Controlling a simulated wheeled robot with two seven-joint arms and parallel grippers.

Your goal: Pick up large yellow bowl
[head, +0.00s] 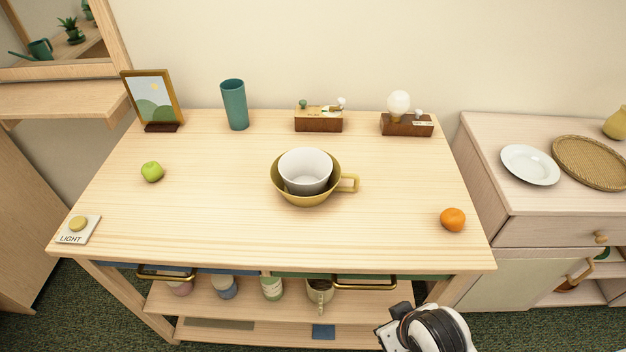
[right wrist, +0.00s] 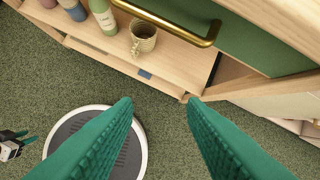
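The large yellow bowl (head: 305,199) stands upright near the middle of the wooden table, with a loop handle on its right side. A smaller white bowl (head: 305,172) sits inside it and hides most of its interior. My right gripper (right wrist: 158,103) is open and empty in the right wrist view, its teal fingers wide apart above the floor in front of the table. In the head view only part of my right arm shows, below the table's front edge. My left gripper (right wrist: 26,138) shows small at the left edge of the right wrist view, fingers apart, away from the bowl.
On the table (head: 220,215) are a green apple (head: 152,171), an orange (head: 453,219), a light switch (head: 78,229), a picture frame (head: 153,99), a teal cup (head: 234,104) and two wooden-based ornaments at the back. Drawers with brass handles (head: 364,285) line the front. Space around the bowl is clear.

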